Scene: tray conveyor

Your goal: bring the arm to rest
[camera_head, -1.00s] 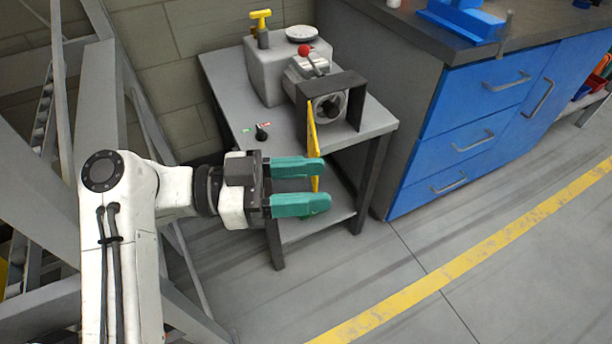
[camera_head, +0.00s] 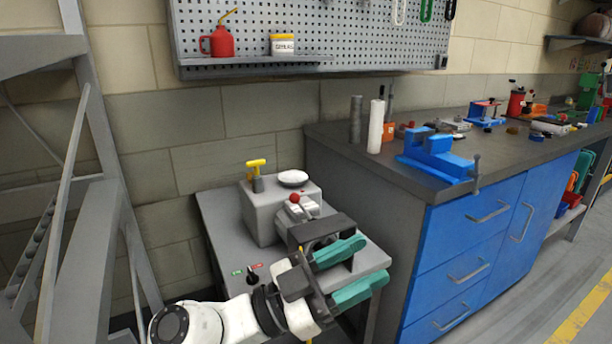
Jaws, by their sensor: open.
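My gripper (camera_head: 352,270) has two teal fingers, held apart with nothing between them. It shows at the bottom of the view, in front of the small grey table (camera_head: 222,232). The fingers point right and cover part of the machine with a dark square frame (camera_head: 322,228) and a red-knobbed lever (camera_head: 295,198). I cannot tell whether the fingers touch anything. My white arm reaches in from the bottom edge.
A grey box (camera_head: 268,213) on the table carries a yellow-handled tool (camera_head: 257,172) and a white dish (camera_head: 292,178). A blue-drawered workbench (camera_head: 462,262) with a blue vise (camera_head: 436,156) stands right. A metal frame (camera_head: 85,235) stands left. Floor is clear at lower right.

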